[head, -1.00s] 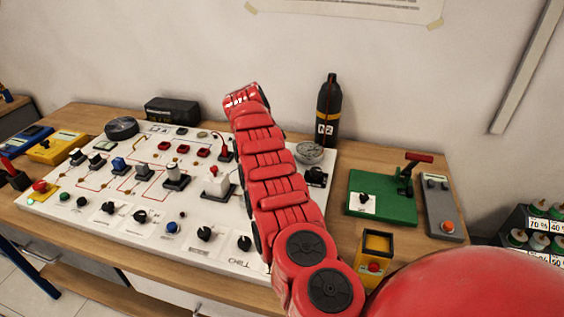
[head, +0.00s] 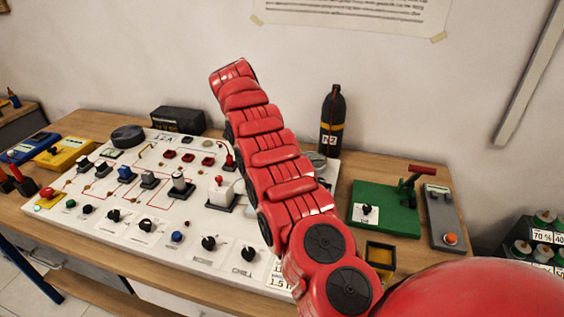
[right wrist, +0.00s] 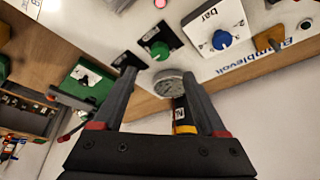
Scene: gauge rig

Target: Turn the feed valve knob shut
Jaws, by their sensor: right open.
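The white panel (head: 60,212) carries several knobs; I cannot tell which is the feed valve knob, as no such label is readable. In the right wrist view a green knob (right wrist: 159,50) sits on a black plate, and a blue knob (right wrist: 222,40) sits on a white "bar" dial. My right gripper (right wrist: 157,73) is open, and nothing shows held between its fingers. The green knob appears just beyond the fingertips; I cannot tell the distance. In the head view my red right arm reaches over the panel, and its gripper is hidden. My left gripper is not in view.
A round gauge (right wrist: 171,84) and a dark gas bottle (head: 332,122) stand behind the panel's right part. A green board with a red-handled lever (head: 385,212) and a grey box (head: 441,212) are at the right. A black box (head: 178,121) is at the back.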

